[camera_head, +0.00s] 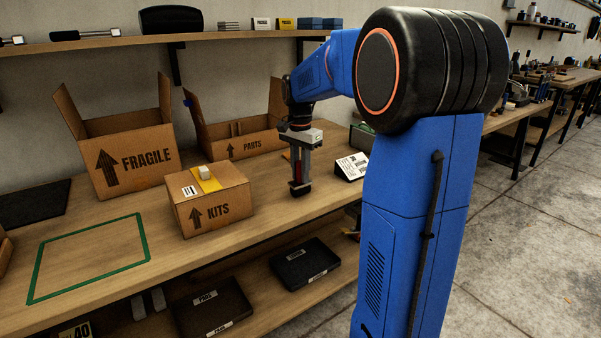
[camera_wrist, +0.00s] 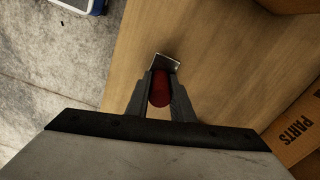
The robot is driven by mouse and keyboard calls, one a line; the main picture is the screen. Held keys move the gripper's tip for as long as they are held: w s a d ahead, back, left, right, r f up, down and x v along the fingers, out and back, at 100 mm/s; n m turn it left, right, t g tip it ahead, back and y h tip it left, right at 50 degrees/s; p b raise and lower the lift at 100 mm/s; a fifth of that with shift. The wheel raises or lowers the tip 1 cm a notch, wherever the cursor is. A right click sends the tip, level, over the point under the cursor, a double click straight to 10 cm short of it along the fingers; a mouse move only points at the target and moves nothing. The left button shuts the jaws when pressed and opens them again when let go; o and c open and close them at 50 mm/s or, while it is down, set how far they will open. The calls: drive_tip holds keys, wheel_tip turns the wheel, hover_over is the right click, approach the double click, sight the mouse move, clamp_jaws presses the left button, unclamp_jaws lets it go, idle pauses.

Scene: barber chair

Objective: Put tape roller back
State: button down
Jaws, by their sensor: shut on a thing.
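My gripper (camera_head: 300,178) is shut on the red handle of a tool that I take to be the tape roller (camera_wrist: 161,88). In the wrist view, the handle sits between the two fingers (camera_wrist: 160,100), and a pale metal-edged end (camera_wrist: 167,62) sticks out beyond them. In the head view, only a narrow red part (camera_head: 298,171) shows between the fingers, and the gripper points down over the wooden bench, right of the KITS box (camera_head: 218,208). I cannot tell whether the tool touches the bench.
The open FRAGILE box (camera_head: 145,162) and open PARTS box (camera_head: 245,146) stand behind. A white label card (camera_head: 352,166) is right of my gripper. A green outline (camera_head: 147,237) marks clear bench at left. Black trays (camera_head: 306,262) lie on the shelf below.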

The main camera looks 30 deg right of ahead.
drive_tip(key=shift+f, duration=0.1)
drive_tip(key=c, duration=1.5)
unclamp_jaws()
drive_tip(key=shift+c, duration=0.2)
wheel_tip(320, 180, up, 12)
drive_tip(key=shift+a+r, duration=0.1)
drive_tip(key=shift+r, duration=0.05)
drive_tip(key=s+a+f+n+t, duration=0.1)
drive_tip(key=s+a+f+n, duration=0.4)
drive_tip(key=s, duration=0.5)
drive_tip(key=s+a+f+n+t, duration=0.2)
drive_tip(key=s+a+f+n, duration=0.3)
drive_tip(key=s, duration=0.5)
drive_tip(key=s+a+f+n+t, duration=0.1)
drive_tip(key=s+a+f+n, duration=0.3)
drive_tip(key=s, duration=0.6)
wheel_tip(320, 180, down, 2)
drive_tip(key=shift+a+f+n+t, duration=0.2)
drive_tip(key=shift+a+n+t, duration=0.2)
drive_tip(key=shift+a, duration=0.4)
drive_tip(key=shift+s, duration=0.1)
